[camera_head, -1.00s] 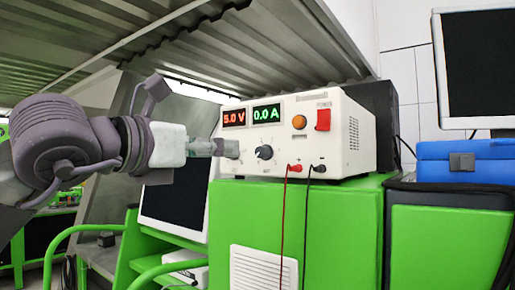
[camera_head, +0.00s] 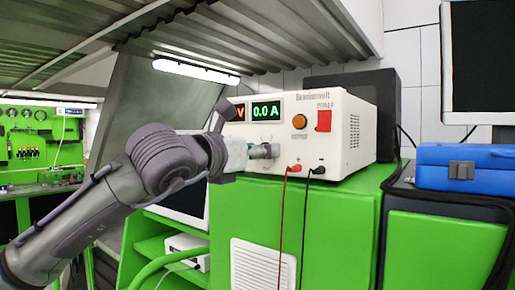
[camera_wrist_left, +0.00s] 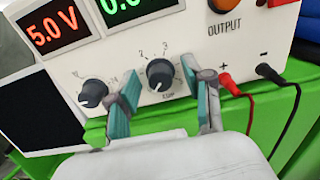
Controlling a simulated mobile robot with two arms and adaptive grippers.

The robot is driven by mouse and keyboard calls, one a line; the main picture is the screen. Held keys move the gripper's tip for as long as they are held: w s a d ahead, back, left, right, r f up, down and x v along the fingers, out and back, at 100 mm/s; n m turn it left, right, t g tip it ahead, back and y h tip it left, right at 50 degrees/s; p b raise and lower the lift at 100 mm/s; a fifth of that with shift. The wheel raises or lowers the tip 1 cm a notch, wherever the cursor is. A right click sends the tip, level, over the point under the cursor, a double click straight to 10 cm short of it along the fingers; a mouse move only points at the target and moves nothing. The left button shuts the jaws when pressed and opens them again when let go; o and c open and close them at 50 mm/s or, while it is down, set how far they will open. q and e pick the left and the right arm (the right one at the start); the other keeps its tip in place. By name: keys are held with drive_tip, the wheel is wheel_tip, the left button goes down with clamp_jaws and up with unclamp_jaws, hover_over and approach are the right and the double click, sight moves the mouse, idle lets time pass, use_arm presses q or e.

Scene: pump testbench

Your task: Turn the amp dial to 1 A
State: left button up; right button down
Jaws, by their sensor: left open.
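The white power supply (camera_head: 340,135) stands on a green cabinet, its green display (camera_head: 266,111) reading 0.0 A. In the left wrist view, the amp dial (camera_wrist_left: 160,73) is a dark knob with a light pointer mark toward its lower left, and numbers around it. In the left wrist view, the open fingers of the left gripper (camera_wrist_left: 160,84) lie on either side of the dial, with visible gaps. I cannot tell whether they touch the panel. My right gripper is not in view.
A second dial (camera_wrist_left: 93,92), for volts, lies close left of the left finger; the red display (camera_wrist_left: 53,30) reads 5.0 V. Red (camera_head: 295,169) and black (camera_head: 319,170) plugs with hanging cables are just right of the gripper. A blue case (camera_head: 465,165) sits farther right.

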use_arm(q)
clamp_jaws()
drive_tip(key=shift+s+r+m+b, duration=0.1)
drive_tip(key=shift+m+b, duration=3.25)
drive_tip(key=shift+m, duration=1.95)
drive_tip(key=shift+c, duration=2)
unclamp_jaws()
drive_tip(key=o, duration=0.4)
drive_tip(key=shift+d, duration=0.15)
